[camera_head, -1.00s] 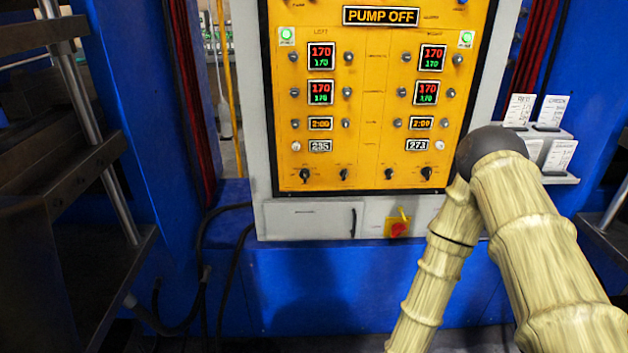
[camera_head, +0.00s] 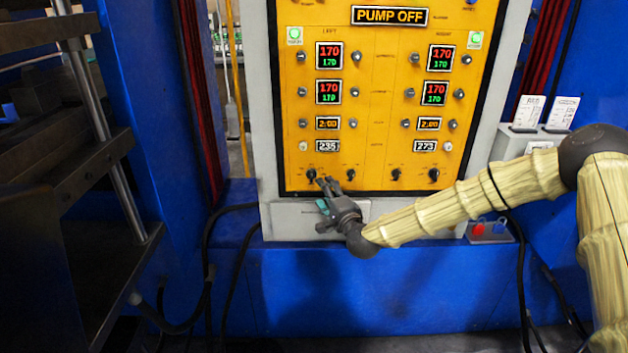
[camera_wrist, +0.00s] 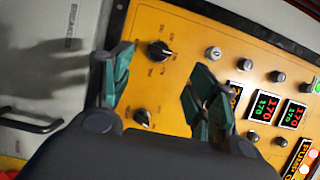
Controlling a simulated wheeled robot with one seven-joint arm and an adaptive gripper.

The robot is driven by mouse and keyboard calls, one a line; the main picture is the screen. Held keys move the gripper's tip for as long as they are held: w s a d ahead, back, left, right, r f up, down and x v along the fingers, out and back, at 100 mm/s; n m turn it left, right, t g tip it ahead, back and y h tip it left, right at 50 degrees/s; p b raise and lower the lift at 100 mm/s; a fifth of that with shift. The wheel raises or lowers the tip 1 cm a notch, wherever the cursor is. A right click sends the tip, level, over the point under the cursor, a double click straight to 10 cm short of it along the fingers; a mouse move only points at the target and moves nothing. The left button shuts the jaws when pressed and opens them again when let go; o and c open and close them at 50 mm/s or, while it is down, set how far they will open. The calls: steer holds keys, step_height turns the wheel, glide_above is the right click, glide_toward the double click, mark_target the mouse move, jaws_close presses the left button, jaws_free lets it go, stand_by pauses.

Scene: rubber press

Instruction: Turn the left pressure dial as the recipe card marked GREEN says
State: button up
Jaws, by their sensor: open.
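The yellow control panel (camera_head: 372,120) has a row of black dials along its bottom. The leftmost dial (camera_head: 311,173) is beside my gripper (camera_head: 325,181), which is open and empty. In the wrist view, this dial (camera_wrist: 158,50) lies between the two teal fingertips (camera_wrist: 160,65), apparently without touching them. A second left-side dial (camera_wrist: 141,117) is also visible there. The dials' labels are too small to read. The left number display (camera_head: 327,146) reads 235. The GREEN recipe card (camera_head: 562,112) stands at the right; its writing is illegible now.
Another white card (camera_head: 527,110) stands beside the GREEN one, with my arm in front of the holder below. A drawer-like handle (camera_wrist: 30,121) shows in the wrist view. The sign (camera_head: 389,16) reads PUMP OFF.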

mark_target(313, 178)
steer(key=p+x, duration=0.1)
steer(key=x, duration=0.7)
steer(key=shift+w+a+p, duration=0.2)
steer(key=shift+w+p, duration=0.1)
steer(key=shift+c, duration=0.4)
steer(key=c, duration=0.9)
